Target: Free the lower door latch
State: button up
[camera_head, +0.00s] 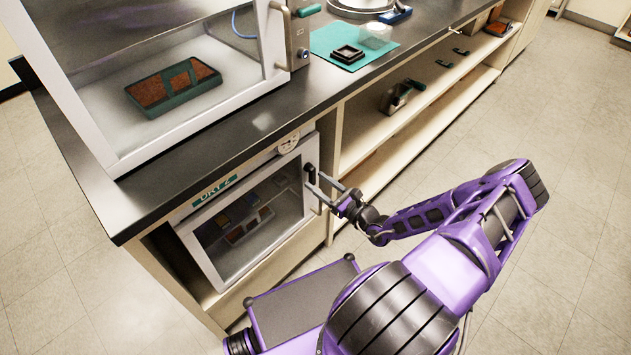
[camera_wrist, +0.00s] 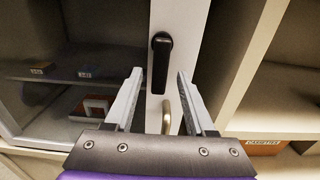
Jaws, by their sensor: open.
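The lower cabinet door (camera_head: 250,228) is shut under the bench, with a glass pane in a white frame and a "DRY 2" label above it. Its black latch lever (camera_wrist: 161,62) stands upright on the white door frame in the wrist view. In the head view the latch (camera_head: 309,171) is at the door's right edge. My gripper (camera_head: 317,182) is in front of it. In the wrist view my gripper (camera_wrist: 159,76) is open, one finger on each side of the lever's lower part. I cannot tell whether either finger touches it. A pale metal handle (camera_wrist: 166,117) shows below the lever.
Trays stand inside the lower cabinet behind the glass. A round dial (camera_head: 289,143) is above the door's right corner. A glass enclosure with a brown tray (camera_head: 175,87) stands on the bench. Open shelves (camera_head: 372,150) lie right of the door. The floor at right is clear.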

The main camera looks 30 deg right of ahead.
jog(key=shift+x, duration=0.85)
grip_shut()
